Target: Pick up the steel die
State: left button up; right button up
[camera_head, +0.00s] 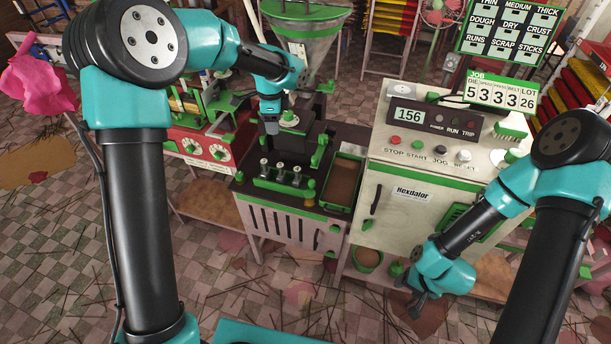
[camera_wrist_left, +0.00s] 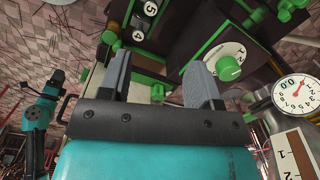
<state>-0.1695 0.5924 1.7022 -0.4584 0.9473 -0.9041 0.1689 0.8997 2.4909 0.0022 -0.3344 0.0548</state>
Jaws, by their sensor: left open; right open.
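Several small steel pieces (camera_head: 280,168) stand upright in a green rack (camera_head: 283,186) on the dark bench top in the head view. They look like dies, but I cannot tell which one is the steel die. My left gripper (camera_head: 271,127) hangs above and behind the rack, apart from it, in front of the extruder. Its open, empty fingers also show in the left wrist view (camera_wrist_left: 157,85), where no die can be made out. My right gripper (camera_head: 418,304) is open and empty, low in front of the white cabinet.
A hopper (camera_head: 312,40) rises behind my left gripper. A white control cabinet (camera_head: 410,205) stands right of the rack, with a brown-filled tray (camera_head: 343,180) between them. A red machine with dials (camera_head: 205,148) stands left. The left wrist view shows a green-knobbed dial (camera_wrist_left: 228,68) and a gauge (camera_wrist_left: 297,92).

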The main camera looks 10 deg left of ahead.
pick_arm(q)
jog(key=shift+s+d+f+m, duration=0.15)
jog(key=shift+s+d, duration=0.05)
jog(key=shift+d, duration=0.2)
jog(key=shift+s+d+f+m, duration=0.1)
jog(key=shift+s+d+m, duration=0.05)
jog(key=shift+d, duration=0.2)
send_over(280, 165)
jog(key=f, duration=1.2)
jog(key=shift+w+d+f, duration=0.1)
jog(key=shift+w+d, duration=0.05)
jog(key=shift+w, duration=0.05)
jog(key=shift+s+f, duration=0.1)
jog(key=shift+f, duration=2.5)
